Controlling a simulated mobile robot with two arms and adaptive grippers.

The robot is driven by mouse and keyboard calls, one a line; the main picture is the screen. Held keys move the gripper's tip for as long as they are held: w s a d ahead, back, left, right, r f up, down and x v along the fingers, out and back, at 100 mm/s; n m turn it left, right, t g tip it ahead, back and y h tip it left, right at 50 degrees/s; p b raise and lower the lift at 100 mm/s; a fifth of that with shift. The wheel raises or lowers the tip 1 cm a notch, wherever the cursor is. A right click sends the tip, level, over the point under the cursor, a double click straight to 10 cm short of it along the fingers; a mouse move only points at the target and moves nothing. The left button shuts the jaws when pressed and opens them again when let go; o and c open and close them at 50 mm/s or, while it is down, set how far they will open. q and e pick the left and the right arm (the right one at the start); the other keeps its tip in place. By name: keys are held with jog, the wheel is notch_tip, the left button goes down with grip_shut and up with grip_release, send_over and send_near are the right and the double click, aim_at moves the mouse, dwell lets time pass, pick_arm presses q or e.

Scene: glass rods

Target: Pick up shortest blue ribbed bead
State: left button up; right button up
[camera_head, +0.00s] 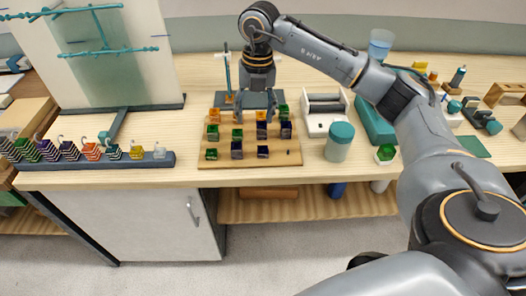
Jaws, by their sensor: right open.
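A wooden board (222,164) on the table holds rows of small glass beads. Dark blue beads stand at the front middle (237,151), the front right of middle (263,152), the middle row (261,131) and the right side (286,131). Their ribbing and exact heights are too small to tell, so I cannot tell which is shortest. My right gripper (258,106) points down over the back of the board, open, with no bead visibly held. It partly hides the back row. My left gripper is not in view.
Orange (214,115) and green (211,154) beads share the board. A teal-lidded jar (339,141) and a white device (324,112) stand to its right. A dark rack of hooked striped pieces (90,163) lies left. A tall panel (150,60) stands behind that rack.

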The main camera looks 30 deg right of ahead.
jog(key=d, duration=0.2)
jog(key=p, duration=0.1)
send_over(263, 152)
jog(key=w, duration=0.1)
jog(key=shift+m+h, duration=0.3)
jog(key=shift+h, duration=0.1)
jog(key=f, duration=0.7)
jog(key=shift+d+f, duration=0.25)
jog(key=shift+f, duration=0.15)
jog(key=f+p, duration=0.1)
jog(key=f, duration=0.1)
jog(key=f+p, duration=0.1)
jog(key=f, duration=0.2)
jog(key=shift+w+d, duration=0.2)
jog(key=shift+f, duration=0.2)
grip_shut()
